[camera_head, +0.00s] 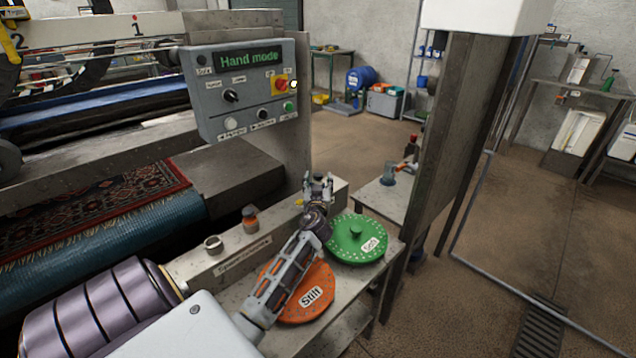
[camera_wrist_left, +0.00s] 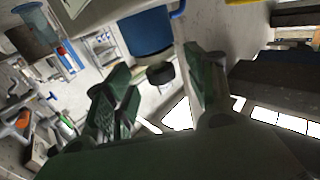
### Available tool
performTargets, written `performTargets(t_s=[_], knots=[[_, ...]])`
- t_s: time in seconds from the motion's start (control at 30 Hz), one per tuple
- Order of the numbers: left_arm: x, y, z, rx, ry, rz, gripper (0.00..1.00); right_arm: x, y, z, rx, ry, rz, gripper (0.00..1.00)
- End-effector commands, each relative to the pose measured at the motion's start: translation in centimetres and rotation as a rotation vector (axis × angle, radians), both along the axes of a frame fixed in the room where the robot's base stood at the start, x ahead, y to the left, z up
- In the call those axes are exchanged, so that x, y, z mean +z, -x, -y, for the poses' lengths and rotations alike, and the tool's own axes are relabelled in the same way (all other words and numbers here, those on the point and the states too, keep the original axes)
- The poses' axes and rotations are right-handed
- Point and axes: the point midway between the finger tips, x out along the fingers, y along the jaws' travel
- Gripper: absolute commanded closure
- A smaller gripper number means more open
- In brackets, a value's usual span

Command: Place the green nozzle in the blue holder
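My left gripper (camera_head: 318,184) is at the far end of the grey rail, behind the green disc. Its two fingers stand apart and look empty. In the left wrist view the open fingers (camera_wrist_left: 160,100) frame a dark round knob (camera_wrist_left: 160,74) below a blue cylinder (camera_wrist_left: 147,32). I cannot tell whether this cylinder is the blue holder. On the rail stand an orange-topped piece (camera_head: 250,219) and a pale-topped one (camera_head: 213,245). I cannot make out a green nozzle; my gripper hides part of the rail. My right gripper is out of view.
A green disc (camera_head: 357,239) and an orange disc (camera_head: 308,292) lie on the metal bench, partly under my left arm. A control panel (camera_head: 243,90) stands behind. A grey post (camera_head: 455,140) rises at the right. A small table (camera_head: 392,198) holds bottles.

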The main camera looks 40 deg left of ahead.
Motion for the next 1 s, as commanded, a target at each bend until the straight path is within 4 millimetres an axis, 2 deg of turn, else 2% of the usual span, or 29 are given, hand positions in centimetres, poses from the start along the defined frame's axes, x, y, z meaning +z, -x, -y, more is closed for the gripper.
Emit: performTargets(t_s=[0.57, 0.8, 1.0], knots=[[0.3, 0.1, 0.1, 0.0, -0.001, -0.001, 0.43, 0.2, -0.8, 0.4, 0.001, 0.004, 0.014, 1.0], [0.1, 1.9, 1.7, -0.001, 0.001, -0.001, 0.43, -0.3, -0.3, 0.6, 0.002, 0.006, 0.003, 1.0], [0.1, 3.7, 3.2, -0.001, 0.002, 0.001, 0.43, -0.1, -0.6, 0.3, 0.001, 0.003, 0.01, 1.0]])
